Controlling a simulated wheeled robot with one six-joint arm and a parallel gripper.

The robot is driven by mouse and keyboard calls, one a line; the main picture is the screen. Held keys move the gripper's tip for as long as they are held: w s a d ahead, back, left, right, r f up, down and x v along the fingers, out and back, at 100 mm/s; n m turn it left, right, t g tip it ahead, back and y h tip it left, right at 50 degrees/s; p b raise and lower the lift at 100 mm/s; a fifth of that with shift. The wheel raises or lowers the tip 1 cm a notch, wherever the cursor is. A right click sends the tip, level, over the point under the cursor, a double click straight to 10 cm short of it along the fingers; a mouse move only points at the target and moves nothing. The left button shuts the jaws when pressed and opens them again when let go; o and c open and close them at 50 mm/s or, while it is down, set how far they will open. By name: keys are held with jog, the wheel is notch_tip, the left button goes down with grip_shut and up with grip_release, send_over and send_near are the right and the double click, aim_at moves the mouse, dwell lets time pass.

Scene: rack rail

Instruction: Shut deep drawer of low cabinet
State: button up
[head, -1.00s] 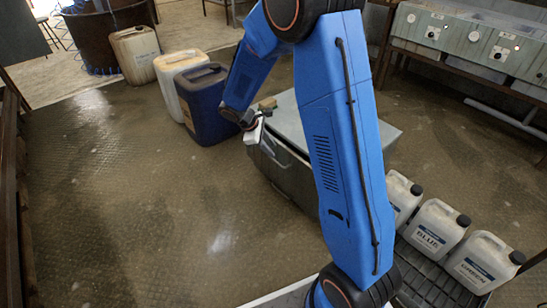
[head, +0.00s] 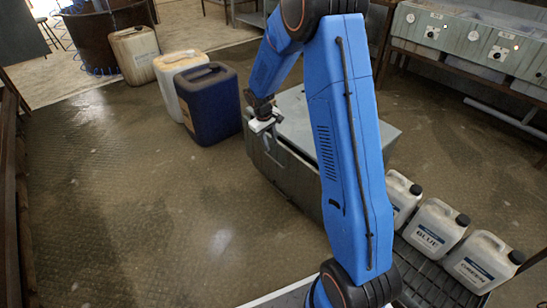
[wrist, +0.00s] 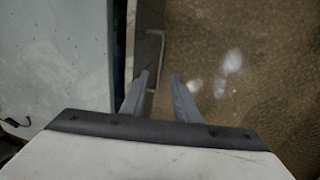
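The low cabinet (head: 297,116) is grey-green and stands on the floor behind my arm. Its drawer front (head: 270,167) faces the open floor at left. In the wrist view the cabinet top (wrist: 55,60) fills the left side, and a narrow dark gap separates it from the drawer front (wrist: 146,25), so a drawer stands slightly out. A pale bar handle (wrist: 156,60) runs along that front. The left finger overlaps the handle in view; contact cannot be told. My arm hides part of the cabinet.
A blue canister (head: 212,108) stands close left of the cabinet, with a white one (head: 175,78) and a beige one (head: 136,55) behind. Labelled white jugs (head: 436,230) stand on a dark grate at right. The floor (head: 150,220) at left is clear.

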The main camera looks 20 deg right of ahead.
aim_at(274, 160)
jog(key=f, duration=0.3)
jog(key=d+f, duration=0.1)
jog(key=f, duration=0.5)
jog(key=shift+w+d+f, duration=0.2)
jog(key=shift+d+f, duration=0.15)
jog(key=shift+d, duration=0.05)
grip_shut()
